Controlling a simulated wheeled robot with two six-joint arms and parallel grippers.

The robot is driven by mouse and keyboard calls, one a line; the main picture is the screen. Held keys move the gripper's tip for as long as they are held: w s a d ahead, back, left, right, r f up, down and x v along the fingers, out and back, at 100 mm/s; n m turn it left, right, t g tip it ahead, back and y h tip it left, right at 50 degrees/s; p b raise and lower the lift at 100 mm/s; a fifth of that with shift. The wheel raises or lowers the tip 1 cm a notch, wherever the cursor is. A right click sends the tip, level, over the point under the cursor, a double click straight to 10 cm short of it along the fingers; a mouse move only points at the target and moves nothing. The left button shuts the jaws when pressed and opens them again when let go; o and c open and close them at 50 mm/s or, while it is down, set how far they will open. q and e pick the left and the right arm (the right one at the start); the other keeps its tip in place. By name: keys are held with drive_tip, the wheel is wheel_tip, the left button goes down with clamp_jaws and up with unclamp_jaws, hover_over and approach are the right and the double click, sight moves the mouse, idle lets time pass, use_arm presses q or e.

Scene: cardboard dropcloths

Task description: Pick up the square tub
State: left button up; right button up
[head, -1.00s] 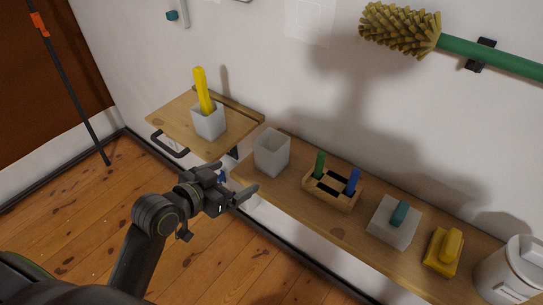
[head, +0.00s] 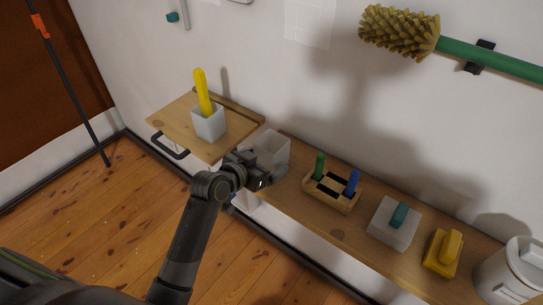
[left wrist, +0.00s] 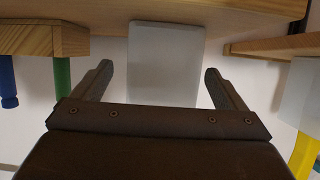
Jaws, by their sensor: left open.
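The square tub (head: 273,148) is a pale, open-topped box standing on the wooden shelf near its left end, and it looks empty. In the left wrist view the tub (left wrist: 166,60) shows upside down, as a pale block in the middle. My left gripper (head: 268,168) is open at the front of the tub and hides its lower part in the head view. In the left wrist view its two fingers (left wrist: 160,72) are on either side of the tub, with a gap visible on each side. My right gripper is not in view.
Left of the tub, a wooden board (head: 170,112) holds another pale tub (head: 209,124) with a yellow tool. To its right stand a wooden rack (head: 332,190) with green and blue handles, a teal-handled block (head: 394,226) and a yellow item (head: 443,254). The wall is close behind.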

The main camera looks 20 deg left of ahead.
use_arm(q)
drive_tip(key=x, duration=0.4)
drive_tip(key=shift+w+a+r, duration=0.1)
drive_tip(key=shift+w, duration=0.1)
drive_tip(key=c, duration=1.1)
drive_tip(key=shift+c, duration=0.2)
drive_tip(key=shift+r, duration=0.15)
